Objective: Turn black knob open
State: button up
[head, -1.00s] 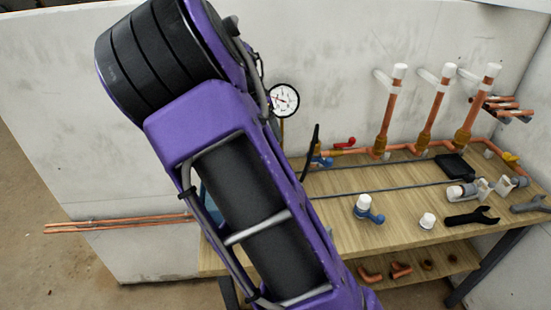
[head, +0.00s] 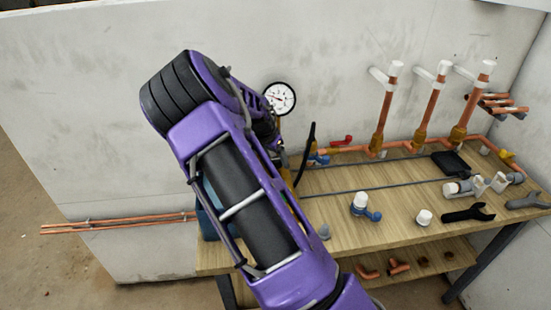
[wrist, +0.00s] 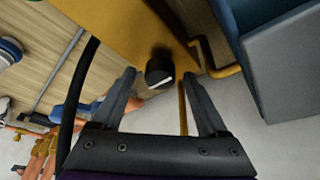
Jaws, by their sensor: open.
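The black knob (wrist: 158,72) shows in the wrist view. It is round, with a white pointer mark, on a yellow-orange panel (wrist: 120,20). My gripper (wrist: 160,76) is open, with one finger on each side of the knob in the picture. The fingers look apart from the knob, and nothing is held. How deep the knob sits between the fingertips is hard to tell. In the head view my own purple arm hides the knob and the gripper.
A pressure gauge (head: 280,98) stands by my arm. A blue-grey box (wrist: 285,60) sits right of the knob in the wrist view.

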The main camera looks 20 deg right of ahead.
grip_shut()
dwell(0.3)
jog(key=shift+n+b, duration=0.3)
jog(key=shift+b, duration=0.15)
jog(key=n+b, duration=0.1)
jog(key=b, duration=0.1)
jog(key=n+t+y+b, duration=0.1)
jog(key=n, duration=0.1)
jog(key=shift+s+d+f+n+b, duration=0.1)
jog(key=shift+d+f+n+b, duration=0.1)
jog(key=shift+n+b, duration=0.15)
jog(key=n+y+b, duration=0.1)
jog(key=n+b, duration=0.1)
jog(key=n+t+y+b, duration=0.1)
jog(key=n+b, duration=0.2)
jog(key=shift+d, duration=0.15)
jog(key=n+b, duration=0.1)
jog(key=n, duration=0.1)
jog(key=n+y, duration=0.1)
jog(key=n, duration=0.1)
jog(key=shift+d+r+y+b, duration=0.1)
jog(key=shift+r+y+b, duration=0.1)
jog(key=shift+y+b, duration=0.15)
jog(key=shift+n+g+y, duration=0.5)
jog(key=shift+n+y, duration=0.25)
jog(key=shift+n, duration=1.5)
